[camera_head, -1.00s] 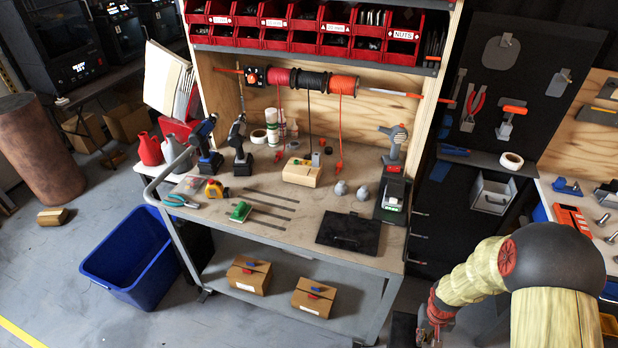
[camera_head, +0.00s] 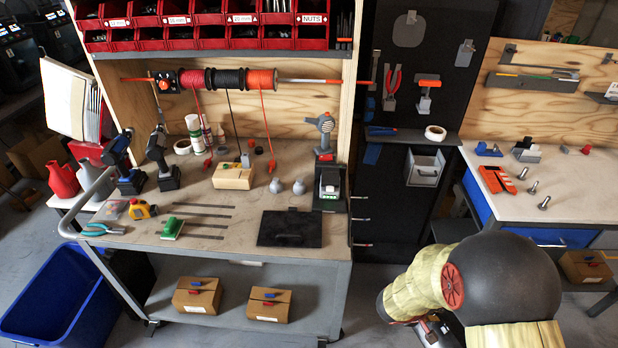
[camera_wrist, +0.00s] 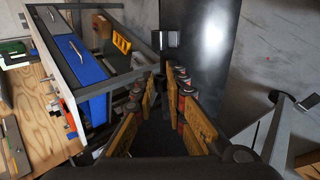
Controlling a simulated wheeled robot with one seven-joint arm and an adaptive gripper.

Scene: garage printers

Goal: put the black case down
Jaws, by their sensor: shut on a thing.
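My gripper (camera_wrist: 163,88) is seen from the wrist, with its two yellow-padded fingers on either side of a dark thing. It is shut on this thing, which I take to be the black case (camera_wrist: 162,137); its outline is hard to make out in the shadow. In the head view my gripper (camera_head: 432,330) is at the lower right, mostly hidden behind my arm and cut by the bottom edge. The case cannot be made out clearly there. My gripper is off the right end of the workbench (camera_head: 240,239), in front of the floor gap.
A flat black panel (camera_head: 290,229) lies at the workbench's front right. A second table (camera_head: 560,205) is at right, with a red tool (camera_head: 497,180) and bolts. A blue bin (camera_head: 62,300) stands lower left.

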